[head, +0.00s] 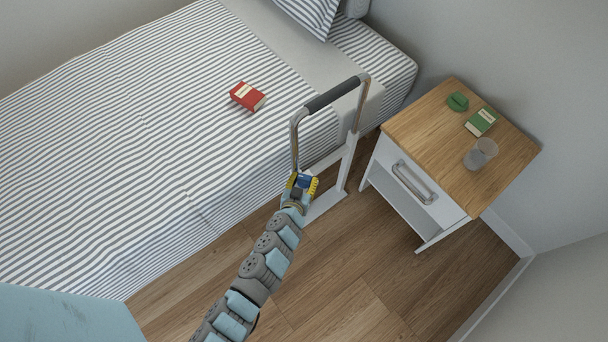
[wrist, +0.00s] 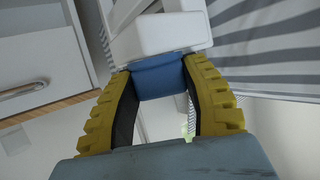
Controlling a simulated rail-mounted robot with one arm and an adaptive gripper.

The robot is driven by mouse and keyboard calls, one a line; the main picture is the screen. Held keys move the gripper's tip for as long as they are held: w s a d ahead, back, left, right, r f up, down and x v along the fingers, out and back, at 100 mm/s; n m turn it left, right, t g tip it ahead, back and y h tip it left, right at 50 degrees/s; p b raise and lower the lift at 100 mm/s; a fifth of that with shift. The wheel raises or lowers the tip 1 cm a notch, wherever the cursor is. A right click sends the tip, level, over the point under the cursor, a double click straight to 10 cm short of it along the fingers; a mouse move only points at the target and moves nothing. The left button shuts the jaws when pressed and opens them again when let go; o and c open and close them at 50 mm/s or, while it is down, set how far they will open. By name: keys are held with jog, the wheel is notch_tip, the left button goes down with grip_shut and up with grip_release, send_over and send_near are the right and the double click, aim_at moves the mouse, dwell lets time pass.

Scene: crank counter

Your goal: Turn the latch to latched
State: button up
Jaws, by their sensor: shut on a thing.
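A metal bed rail (head: 295,140) with a dark grey grip stands at the side of the bed. A blue latch (wrist: 158,78) sits at the end of a white part of the rail (wrist: 165,35) in the wrist view. My gripper (head: 302,183) is at the near post of the rail in the head view. Its yellow ridged fingers are closed on either side of the blue latch, with the latch between them. The fingers hide most of the latch in the head view. I cannot tell the latch's turned position from these views.
A striped bed (head: 150,130) with a red book (head: 247,96) lies left of the rail. A nightstand (head: 420,120) with a drawer handle stands to the right, holding a cup (head: 481,154), a green book (head: 481,122) and a green item (head: 458,102). Wooden floor (head: 340,270) is clear.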

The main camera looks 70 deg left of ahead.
dwell(0.3)
jog(key=o, duration=1.2)
jog(key=v, duration=1.2)
jog(key=shift+c, duration=0.4)
